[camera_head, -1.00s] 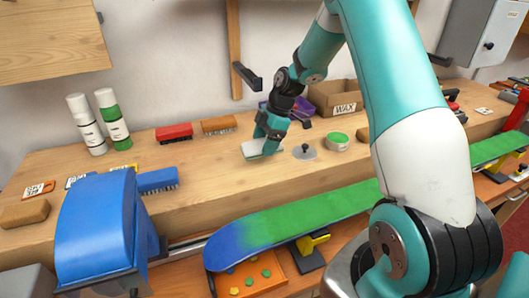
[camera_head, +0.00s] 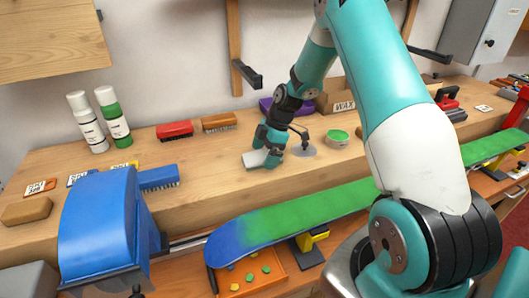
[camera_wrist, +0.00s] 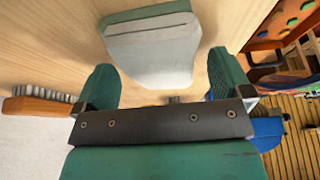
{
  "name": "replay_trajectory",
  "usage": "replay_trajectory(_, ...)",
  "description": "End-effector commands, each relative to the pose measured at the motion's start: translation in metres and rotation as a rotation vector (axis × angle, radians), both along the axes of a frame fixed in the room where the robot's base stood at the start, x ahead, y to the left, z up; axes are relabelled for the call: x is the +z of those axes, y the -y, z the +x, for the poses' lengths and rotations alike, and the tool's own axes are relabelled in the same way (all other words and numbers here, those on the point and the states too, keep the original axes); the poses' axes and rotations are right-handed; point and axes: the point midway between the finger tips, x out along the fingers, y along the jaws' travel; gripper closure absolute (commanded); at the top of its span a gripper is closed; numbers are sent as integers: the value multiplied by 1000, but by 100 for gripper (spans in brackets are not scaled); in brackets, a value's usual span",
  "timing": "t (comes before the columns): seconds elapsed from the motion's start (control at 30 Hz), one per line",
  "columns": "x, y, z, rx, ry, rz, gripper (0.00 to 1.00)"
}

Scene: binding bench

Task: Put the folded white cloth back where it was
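Contact at the left finger cannot be told.
A red brush (camera_head: 174,130) and an orange-brown brush (camera_head: 219,122) lie behind the cloth. A green-topped tin (camera_head: 337,139) and the WAX box (camera_head: 343,103) stand to the right. A green-blue board (camera_head: 300,215) runs in front.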

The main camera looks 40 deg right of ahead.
Motion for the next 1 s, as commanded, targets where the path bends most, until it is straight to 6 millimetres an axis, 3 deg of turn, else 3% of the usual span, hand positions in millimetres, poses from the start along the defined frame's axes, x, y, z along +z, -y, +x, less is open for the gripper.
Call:
replay_trajectory(0.27, 7, 3, 0, -2, 4, -1, 3)
replay_trajectory(0.8, 101, 41, -11, -1, 3, -1, 3)
replay_trajectory(0.93, 113, 40, -13, -4, -2, -1, 3)
replay_trajectory(1.0, 122, 25, -15, -16, -11, 0, 3)
